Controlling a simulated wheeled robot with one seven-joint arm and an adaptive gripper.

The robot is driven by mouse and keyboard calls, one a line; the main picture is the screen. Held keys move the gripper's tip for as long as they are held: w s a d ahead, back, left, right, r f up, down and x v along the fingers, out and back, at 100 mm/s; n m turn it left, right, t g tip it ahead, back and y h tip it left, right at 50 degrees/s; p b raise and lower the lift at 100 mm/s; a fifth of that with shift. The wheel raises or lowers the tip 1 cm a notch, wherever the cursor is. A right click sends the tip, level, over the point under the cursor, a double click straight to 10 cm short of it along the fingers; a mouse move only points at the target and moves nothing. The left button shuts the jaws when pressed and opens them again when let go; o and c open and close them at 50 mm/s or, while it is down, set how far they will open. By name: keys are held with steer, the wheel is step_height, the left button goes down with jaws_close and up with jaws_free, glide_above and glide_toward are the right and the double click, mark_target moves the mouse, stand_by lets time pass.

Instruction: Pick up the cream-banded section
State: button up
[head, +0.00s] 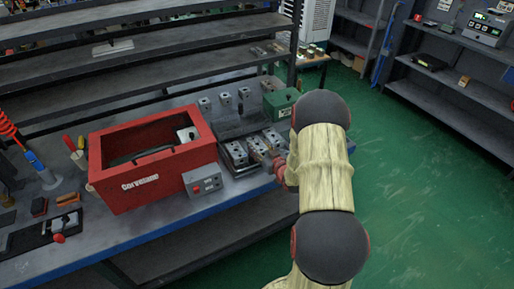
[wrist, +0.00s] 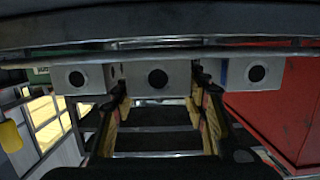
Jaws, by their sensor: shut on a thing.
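In the wrist view, the fingers of my gripper (wrist: 158,92) are on both sides of the middle grey valve block (wrist: 157,78), which has a dark round hole in its face. They are closed on it. No cream band can be made out on this block. A second block (wrist: 85,77) is to its left, and a third block (wrist: 258,73) with a blue strip at its edge is to its right. In the head view, my gripper (head: 273,160) reaches the row of blocks (head: 237,152) on the bench, and my arm hides part of it.
A red open box (head: 150,165) and a grey control box (head: 203,181) stand left of the row. Several grey blocks (head: 204,103) stand behind it, and a green bin (head: 281,102) is at the back right. A shelf (head: 140,75) runs above the bench.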

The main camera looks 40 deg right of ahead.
steer(key=shift+c, duration=1)
